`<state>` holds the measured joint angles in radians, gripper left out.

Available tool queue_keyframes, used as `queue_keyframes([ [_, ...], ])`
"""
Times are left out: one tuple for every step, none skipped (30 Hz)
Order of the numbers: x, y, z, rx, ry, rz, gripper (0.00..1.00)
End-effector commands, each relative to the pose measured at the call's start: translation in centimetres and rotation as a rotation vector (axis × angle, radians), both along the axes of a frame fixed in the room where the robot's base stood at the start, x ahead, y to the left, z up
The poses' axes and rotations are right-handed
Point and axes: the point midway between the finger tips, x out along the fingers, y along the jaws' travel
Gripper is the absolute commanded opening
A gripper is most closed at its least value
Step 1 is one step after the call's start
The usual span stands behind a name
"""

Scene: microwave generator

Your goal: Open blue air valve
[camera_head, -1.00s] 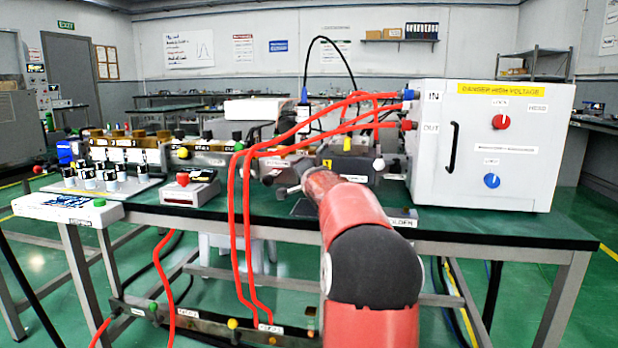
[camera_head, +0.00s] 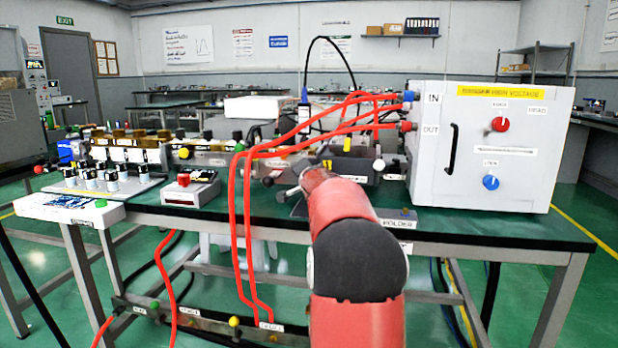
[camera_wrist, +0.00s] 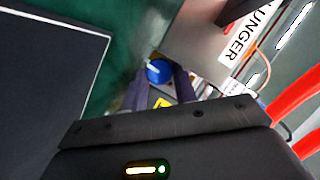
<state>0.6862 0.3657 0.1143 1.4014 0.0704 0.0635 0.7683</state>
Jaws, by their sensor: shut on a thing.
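In the wrist view a round blue knob (camera_wrist: 158,72) with a white line across it sits between the two dark fingers of my gripper (camera_wrist: 160,88). I take this knob to be the blue air valve. The fingers are shut on it, one on each side. In the head view my red and black arm reaches over the bench's front edge. It hides most of my gripper and the blue valve there.
A metal block labelled "PLUNGER" (camera_wrist: 225,40) is close to the right of the knob. Red hoses (camera_head: 247,210) hang left of my arm. A white high-voltage cabinet (camera_head: 490,145) stands to the right on the bench (camera_head: 500,225). A lower rail (camera_head: 195,320) carries small coloured knobs.

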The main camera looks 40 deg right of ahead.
Motion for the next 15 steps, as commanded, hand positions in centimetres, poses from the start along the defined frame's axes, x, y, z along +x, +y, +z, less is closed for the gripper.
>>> queue_keyframes([
  [0.0,0.01,-0.11,0.001,0.001,0.0,0.05],
  [0.0,0.01,-0.11,0.001,0.001,0.0,0.05],
  [0.0,0.01,-0.11,0.001,0.001,0.0,0.33],
  [0.0,0.01,-0.11,0.001,0.001,0.0,0.37],
  [0.0,0.01,-0.1,0.001,0.001,0.0,0.37],
  [-0.01,0.01,-0.09,0.001,0.001,0.0,0.37],
  [-0.01,0.01,-0.08,0.001,0.001,0.0,0.37],
  [-0.01,0.01,-0.08,0.001,0.001,0.0,0.37],
  [-0.01,0.0,-0.06,0.002,0.001,0.0,0.37],
  [-0.01,0.0,-0.06,0.001,0.0,0.0,0.37],
  [-0.02,0.0,-0.06,0.001,0.0,0.0,0.37],
  [-0.06,0.03,-0.03,0.001,-0.001,0.0,0.37],
  [-0.16,0.08,0.01,0.001,-0.001,0.0,0.37],
  [-0.31,0.16,0.07,0.001,-0.001,0.0,0.37],
  [-0.59,0.32,0.16,0.001,-0.002,-0.001,0.37],
])
